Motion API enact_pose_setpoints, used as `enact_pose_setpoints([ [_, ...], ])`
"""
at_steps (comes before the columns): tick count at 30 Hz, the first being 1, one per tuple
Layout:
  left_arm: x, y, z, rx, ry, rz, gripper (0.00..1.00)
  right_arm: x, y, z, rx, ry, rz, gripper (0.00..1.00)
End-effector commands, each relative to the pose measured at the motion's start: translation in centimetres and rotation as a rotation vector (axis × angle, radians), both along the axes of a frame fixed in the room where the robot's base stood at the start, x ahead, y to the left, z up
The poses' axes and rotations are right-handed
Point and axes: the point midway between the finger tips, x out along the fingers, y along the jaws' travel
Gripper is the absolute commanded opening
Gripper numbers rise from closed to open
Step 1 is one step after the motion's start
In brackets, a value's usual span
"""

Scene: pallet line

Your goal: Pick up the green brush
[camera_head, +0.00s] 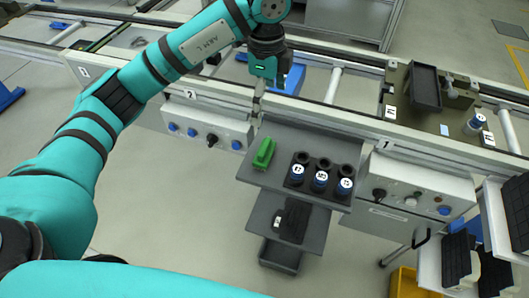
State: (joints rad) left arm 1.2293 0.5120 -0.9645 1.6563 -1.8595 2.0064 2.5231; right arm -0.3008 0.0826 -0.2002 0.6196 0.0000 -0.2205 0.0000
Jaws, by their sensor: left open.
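The green brush (264,152) lies on the upper grey shelf (270,180), near its left side. My left gripper (258,103) is above and behind the brush in the picture, pointing down by the conveyor's front rail. It is open and apart from the brush, with nothing seen between its fingers. My right gripper is not in view.
Several black holders with blue, white-labelled parts (320,180) stand right of the brush. A lower shelf holds a black item (292,220). Control boxes (207,128) flank the shelf, and the conveyor rail (330,123) runs behind it. A fixture (426,88) sits on the conveyor at right.

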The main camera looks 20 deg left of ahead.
Motion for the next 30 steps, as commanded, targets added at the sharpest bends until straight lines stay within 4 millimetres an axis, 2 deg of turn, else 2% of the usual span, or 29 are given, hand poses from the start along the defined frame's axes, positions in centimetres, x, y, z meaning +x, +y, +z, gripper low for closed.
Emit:
enact_pose_setpoints([
  [8, -0.2, 0.1, -5.3, 0.004, 0.010, 0.003, 1.00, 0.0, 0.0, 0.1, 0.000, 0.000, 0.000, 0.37],
  [15, -0.2, 0.1, -9.9, 0.005, 0.008, 0.004, 1.00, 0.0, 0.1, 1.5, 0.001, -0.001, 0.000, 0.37],
  [18, -0.1, 0.1, -11.1, 0.003, 0.005, 0.002, 1.00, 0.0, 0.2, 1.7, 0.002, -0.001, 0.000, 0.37],
  [25, -0.3, 0.2, -12.7, 0.004, 0.007, 0.002, 1.00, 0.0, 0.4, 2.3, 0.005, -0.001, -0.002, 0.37],
  [30, -0.6, 0.4, -15.3, 0.004, 0.008, 0.002, 1.00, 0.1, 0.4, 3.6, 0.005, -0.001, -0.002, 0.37],
])
